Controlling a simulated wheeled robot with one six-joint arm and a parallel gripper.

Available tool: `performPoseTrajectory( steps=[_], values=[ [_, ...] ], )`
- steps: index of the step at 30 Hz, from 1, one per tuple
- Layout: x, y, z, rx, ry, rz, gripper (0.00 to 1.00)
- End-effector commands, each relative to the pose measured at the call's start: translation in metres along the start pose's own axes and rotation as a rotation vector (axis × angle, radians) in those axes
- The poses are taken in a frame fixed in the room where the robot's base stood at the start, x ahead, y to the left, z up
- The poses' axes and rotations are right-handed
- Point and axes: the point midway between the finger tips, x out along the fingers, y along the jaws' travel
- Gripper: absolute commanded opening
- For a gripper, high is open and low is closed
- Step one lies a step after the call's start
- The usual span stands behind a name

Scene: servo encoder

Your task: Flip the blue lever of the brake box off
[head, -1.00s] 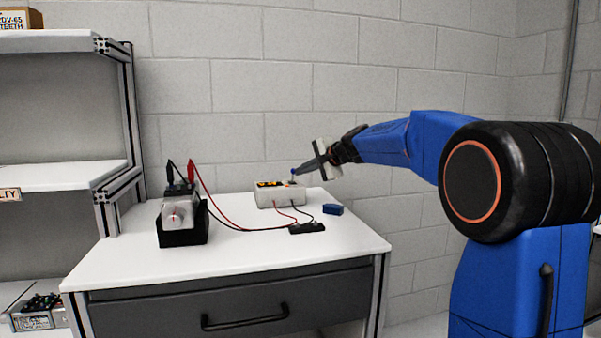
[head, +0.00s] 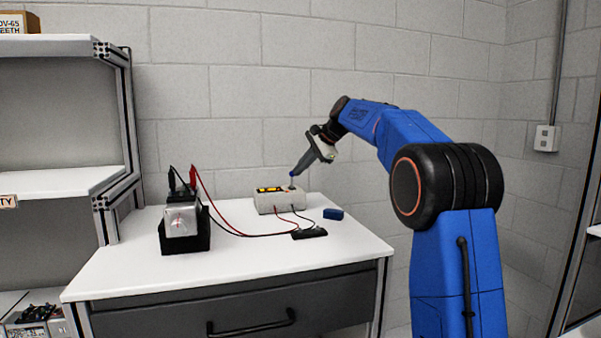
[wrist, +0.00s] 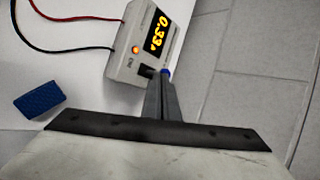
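The brake box (head: 279,203) is a pale box on the white bench top, with a yellow lit display. In the wrist view the box (wrist: 127,72) shows a reading that looks like 0.33 A and a lit orange lamp. The blue lever tip (wrist: 165,71) shows right at my fingertips; in the head view it is a small blue spot (head: 292,174) above the box's right end. My gripper (wrist: 161,78) looks shut, its fingers close together. It points down and left onto the lever (head: 297,171). The fingers hide most of the lever, so I cannot tell its tilt.
A small blue block (head: 333,214) lies right of the box. Red and black leads run from the box to a black connector (head: 309,233) and a motor-like unit in a black holder (head: 184,236) at left. The bench's front (head: 250,260) is clear.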

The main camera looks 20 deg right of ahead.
Motion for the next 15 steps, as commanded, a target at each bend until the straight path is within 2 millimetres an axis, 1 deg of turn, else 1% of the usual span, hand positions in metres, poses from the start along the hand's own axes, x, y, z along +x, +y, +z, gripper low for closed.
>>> performPoseTrajectory(
  steps=[1, 8, 15],
  values=[
    [0.0023, -0.0031, -0.0015, 0.011, -0.006, 0.024, 0.00],
    [0.0034, -0.0084, -0.0031, 0.059, -0.025, 0.123, 0.00],
    [0.0025, -0.0094, -0.0025, 0.062, -0.026, 0.125, 0.00]
  ],
)
